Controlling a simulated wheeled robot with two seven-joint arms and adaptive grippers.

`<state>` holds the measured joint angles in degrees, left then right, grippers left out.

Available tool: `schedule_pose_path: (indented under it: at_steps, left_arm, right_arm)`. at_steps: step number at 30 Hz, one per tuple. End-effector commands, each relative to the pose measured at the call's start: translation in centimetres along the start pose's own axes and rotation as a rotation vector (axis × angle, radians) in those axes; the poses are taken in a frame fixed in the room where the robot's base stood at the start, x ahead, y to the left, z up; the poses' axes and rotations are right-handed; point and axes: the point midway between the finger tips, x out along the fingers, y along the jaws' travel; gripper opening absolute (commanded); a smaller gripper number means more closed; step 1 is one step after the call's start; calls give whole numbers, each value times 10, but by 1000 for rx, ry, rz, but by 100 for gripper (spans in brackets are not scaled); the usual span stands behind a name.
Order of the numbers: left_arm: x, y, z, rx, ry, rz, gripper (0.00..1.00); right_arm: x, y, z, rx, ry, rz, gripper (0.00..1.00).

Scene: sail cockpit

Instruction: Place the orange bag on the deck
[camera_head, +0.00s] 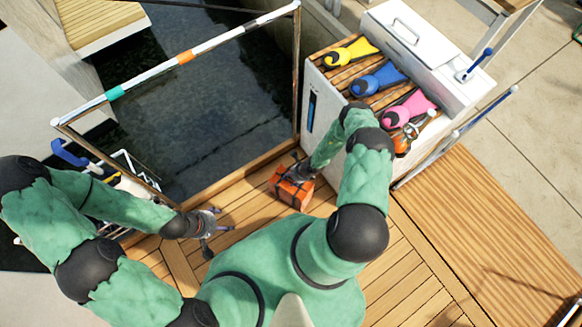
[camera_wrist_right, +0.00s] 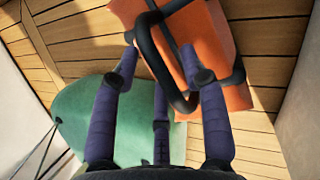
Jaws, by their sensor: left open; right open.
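The orange bag (camera_head: 291,189) has black straps and appears to rest on the wooden deck (camera_head: 240,217), near the deck's water-side edge. In the right wrist view the orange bag (camera_wrist_right: 212,45) shows at the top, with its black handle loop (camera_wrist_right: 168,75) hanging between and beside my fingers. My right gripper (camera_head: 297,172) is right at the bag in the head view, and its fingers are spread apart in the right wrist view (camera_wrist_right: 157,65). I cannot tell whether a finger touches the handle. My left gripper (camera_head: 211,228) is open and empty above the deck, left of the bag.
A white locker (camera_head: 318,115) with a slatted top carries yellow (camera_head: 347,51), blue (camera_head: 377,79) and pink (camera_head: 408,107) items, and an orange item (camera_head: 402,144). A railing (camera_head: 180,60) borders dark water. A white rack (camera_head: 122,160) stands left.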

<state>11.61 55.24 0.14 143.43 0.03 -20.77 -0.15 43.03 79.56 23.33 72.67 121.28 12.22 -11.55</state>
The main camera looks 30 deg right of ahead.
Motion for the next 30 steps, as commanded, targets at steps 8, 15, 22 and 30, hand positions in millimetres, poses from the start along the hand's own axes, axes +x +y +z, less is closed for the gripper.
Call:
schedule_pose_path:
  at_steps: [8,15,22,30]
  left_arm:
    - [-30,11,1,0,1,0,71]
    - [-48,17,2,0,1,0,71]
    - [-55,20,2,0,0,0,71]
    - [-55,20,2,0,0,0,71]
  right_arm:
    - [-55,-1,2,1,-1,-3,44]
    - [-97,0,2,2,-1,-2,44]
    - [-115,1,1,-3,0,1,44]
    - [-131,42,14,-262,56,109,44]
